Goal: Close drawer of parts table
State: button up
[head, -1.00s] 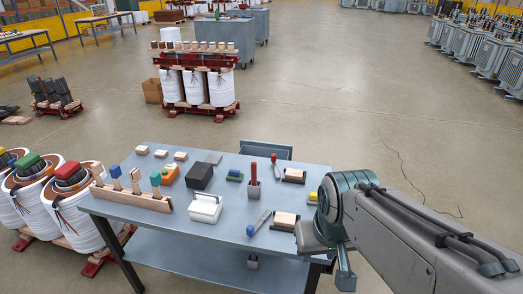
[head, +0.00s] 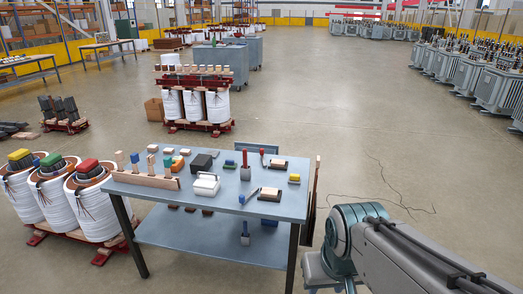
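The parts table (head: 150,200) has a blue-grey top and dark legs, and stands in the lower middle of the head view. A small blue-grey panel (head: 263,149) shows past its far edge. It looks like part of a drawer standing out on the far side, but its inside and the rest of it are hidden by the table. My arm shows at the lower right, apart from the table and to the right of it. My gripper is outside the frame, so its opening and contents are hidden.
Wooden blocks, a white box (head: 206,184), a black box (head: 201,162) and hand tools lie on the table. A long wooden-handled thing (head: 314,188) hangs at its right side. White coils (head: 95,208) stand close on the left. Floor beyond and right is open, with a thin cable (head: 400,200).

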aim_at(272, 149)
jog(key=z, duration=0.9)
jog(key=i, duration=6.7)
jog(key=u, duration=4.05)
